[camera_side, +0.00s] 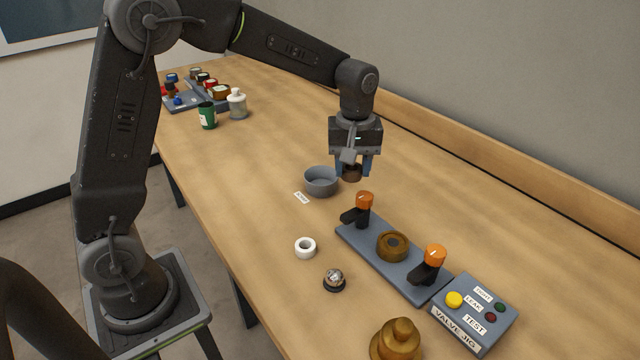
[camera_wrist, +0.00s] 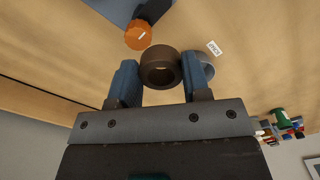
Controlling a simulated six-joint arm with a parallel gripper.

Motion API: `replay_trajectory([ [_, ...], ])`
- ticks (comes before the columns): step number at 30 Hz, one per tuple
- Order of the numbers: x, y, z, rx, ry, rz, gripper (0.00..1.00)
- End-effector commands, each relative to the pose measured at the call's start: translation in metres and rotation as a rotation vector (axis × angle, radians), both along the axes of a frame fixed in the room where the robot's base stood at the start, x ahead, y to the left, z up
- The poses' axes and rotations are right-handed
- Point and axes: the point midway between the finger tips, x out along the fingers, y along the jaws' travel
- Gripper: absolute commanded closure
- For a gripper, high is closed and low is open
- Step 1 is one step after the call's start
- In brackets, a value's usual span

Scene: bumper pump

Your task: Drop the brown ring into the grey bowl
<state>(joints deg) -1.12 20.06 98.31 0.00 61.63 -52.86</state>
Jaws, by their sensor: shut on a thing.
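The brown ring (camera_wrist: 160,69) is between the blue fingers of my gripper (camera_wrist: 160,85), which is shut on it. In the side view the brown ring (camera_side: 352,173) shows low between the fingertips of my gripper (camera_side: 354,168), above the table. The grey bowl (camera_side: 320,183) stands on the table just left of the held ring in the side view, and looks empty. In the wrist view the grey bowl (camera_wrist: 207,70) is partly hidden behind the right finger and the ring.
A blue-grey jig plate (camera_side: 411,284) with orange-knobbed clamps and a brass part stands in front. A control box (camera_side: 473,313), a bell (camera_side: 334,279), a white ring (camera_side: 305,247) and a brass piece (camera_side: 396,341) are nearer. Cups and trays stand at the far left.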

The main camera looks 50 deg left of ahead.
Motion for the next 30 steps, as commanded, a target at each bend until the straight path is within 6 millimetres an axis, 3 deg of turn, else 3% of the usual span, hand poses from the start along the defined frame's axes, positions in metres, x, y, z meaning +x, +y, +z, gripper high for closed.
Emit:
replay_trajectory([
  [5, 0.009, 0.018, -0.006, 0.0, 0.0, 0.006, 0.79],
  [12, 0.032, 0.09, -0.03, 0.0, 0.003, 0.008, 0.79],
  [18, 0.039, 0.131, -0.044, 0.0, 0.0, 0.002, 0.79],
  [30, 0.039, 0.138, -0.08, -0.001, 0.003, -0.001, 0.79],
])
